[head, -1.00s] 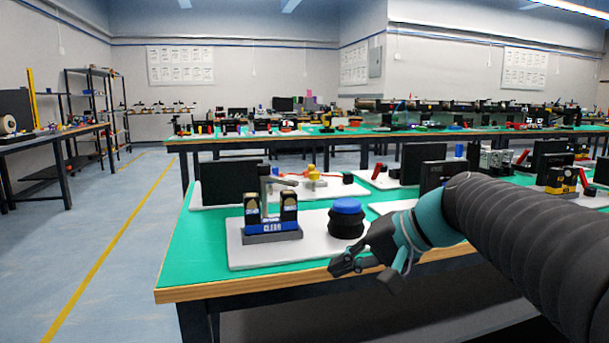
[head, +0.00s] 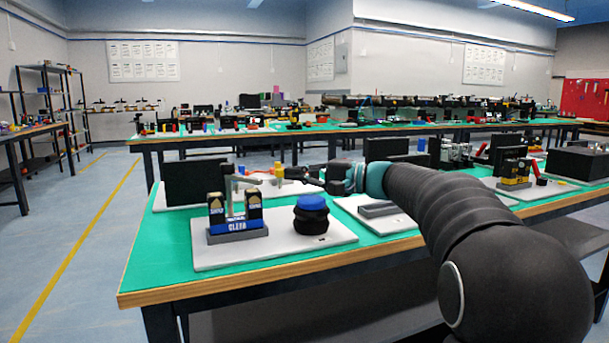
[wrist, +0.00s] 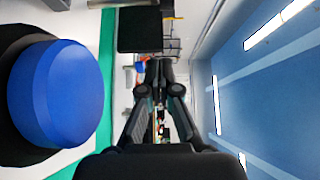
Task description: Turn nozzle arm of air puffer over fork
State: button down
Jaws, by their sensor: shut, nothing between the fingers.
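The air puffer (head: 311,214) is a black ribbed bulb with a blue cap on a white board; its blue cap also fills the left of the wrist view (wrist: 60,92). Left of it stands the fork (head: 236,216), two dark uprights with pale-yellow faces on a grey base with a blue lettered label. A grey post rises between the uprights, and the grey nozzle arm (head: 243,180) at its top points right. My gripper (head: 307,177) is shut and empty, above and behind the blue cap in the picture, right of the nozzle arm. Its shut fingers show in the wrist view (wrist: 153,72).
A black panel (head: 192,182) stands behind the fork. Another white board (head: 392,222) with a grey block lies to the right under my arm. Yellow and red parts (head: 278,172) sit behind my gripper. The green table's front edge (head: 200,291) is clear.

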jog(key=s+a, duration=0.1)
jog(key=a, duration=0.6)
jog(key=shift+a, duration=0.15)
jog(key=shift+s+f, duration=0.1)
